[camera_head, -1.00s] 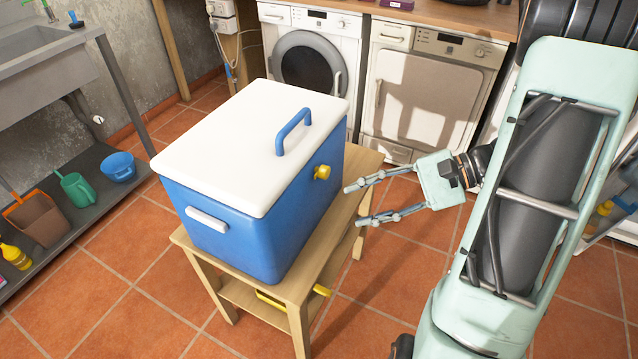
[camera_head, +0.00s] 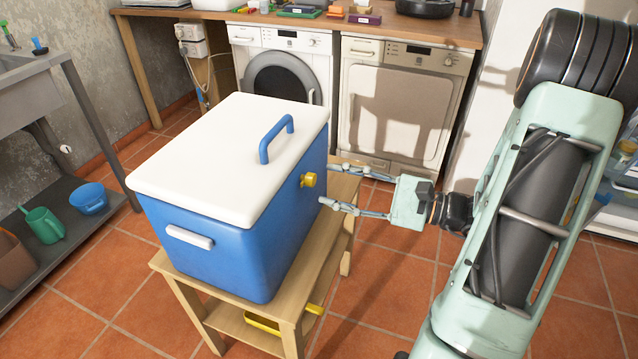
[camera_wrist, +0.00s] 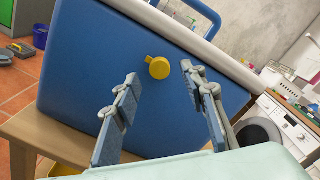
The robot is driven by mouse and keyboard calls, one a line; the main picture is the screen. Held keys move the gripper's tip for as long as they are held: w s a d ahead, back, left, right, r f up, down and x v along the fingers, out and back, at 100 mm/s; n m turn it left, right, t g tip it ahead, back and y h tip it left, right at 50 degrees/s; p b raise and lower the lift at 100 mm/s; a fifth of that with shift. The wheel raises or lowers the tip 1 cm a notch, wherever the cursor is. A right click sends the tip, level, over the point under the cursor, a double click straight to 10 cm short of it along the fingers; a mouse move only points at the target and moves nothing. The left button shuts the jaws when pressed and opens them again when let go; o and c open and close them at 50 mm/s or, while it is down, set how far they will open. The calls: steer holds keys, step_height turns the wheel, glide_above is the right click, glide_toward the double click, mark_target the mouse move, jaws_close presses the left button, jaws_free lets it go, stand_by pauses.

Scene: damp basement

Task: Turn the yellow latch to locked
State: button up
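The yellow latch (camera_head: 308,180) is a small knob on the right side of the blue cooler box (camera_head: 225,255). The box has a white lid (camera_head: 225,150) with a blue handle. In the wrist view the latch (camera_wrist: 158,68) shows a round body with a short stub pointing left. My gripper (camera_head: 325,182) is open and empty, its fingers reaching toward that side of the box. In the wrist view the gripper (camera_wrist: 158,75) has one finger on each side of the latch, and the latch lies a little beyond them. I cannot tell whether the fingertips touch the box.
The box stands on a wooden stand (camera_head: 285,298) with a yellow object (camera_head: 262,322) on its lower shelf. A washing machine (camera_head: 283,75) and a dryer (camera_head: 395,105) stand behind. A sink and a dark shelf (camera_head: 60,215) are at left. Tiled floor is open at right.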

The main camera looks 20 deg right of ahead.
mark_target(314, 180)
steer(key=shift+x, duration=2)
jaws_close()
